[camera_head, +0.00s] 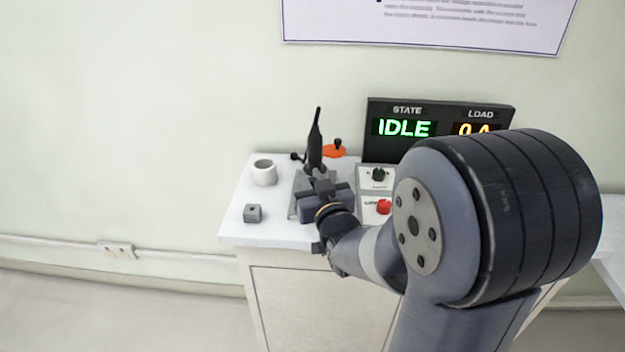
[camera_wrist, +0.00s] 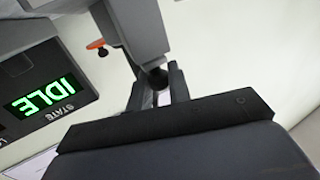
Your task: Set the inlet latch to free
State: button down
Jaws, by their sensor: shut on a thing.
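My gripper (camera_wrist: 157,92) is shut on a small dark round knob (camera_wrist: 158,76) at the end of a grey upright body (camera_wrist: 137,28) in the wrist view. I cannot read any label that tells whether this knob is the inlet latch. In the head view, my gripper (camera_head: 321,182) is at the front of the dark rig with a tall black spout (camera_head: 315,138), above its grey base plate (camera_head: 295,207). The arm and gripper hide the held part there. A black ball-ended lever (camera_head: 297,157) sticks out at the rig's left.
A display (camera_head: 437,120) behind the rig reads STATE IDLE. An orange piece (camera_head: 334,152) with a black knob sits behind the rig. A black dial (camera_head: 378,174) and a red knob (camera_head: 384,207) stand to its right. A white cup (camera_head: 264,172) and a grey block (camera_head: 253,213) stand left.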

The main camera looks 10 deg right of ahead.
jog(key=shift+s, duration=0.1)
jog(key=c, duration=1.3)
grip_release()
jog(key=shift+s, duration=0.1)
jog(key=shift+c, duration=0.2)
jog(key=s, duration=1)
jog(key=shift+s+d, duration=0.35)
jog(key=shift+s, duration=0.05)
jog(key=shift+w, duration=0.1)
jog(key=w, duration=1.1)
jog(key=shift+w+a, duration=0.1)
jog(key=shift+a, duration=0.2)
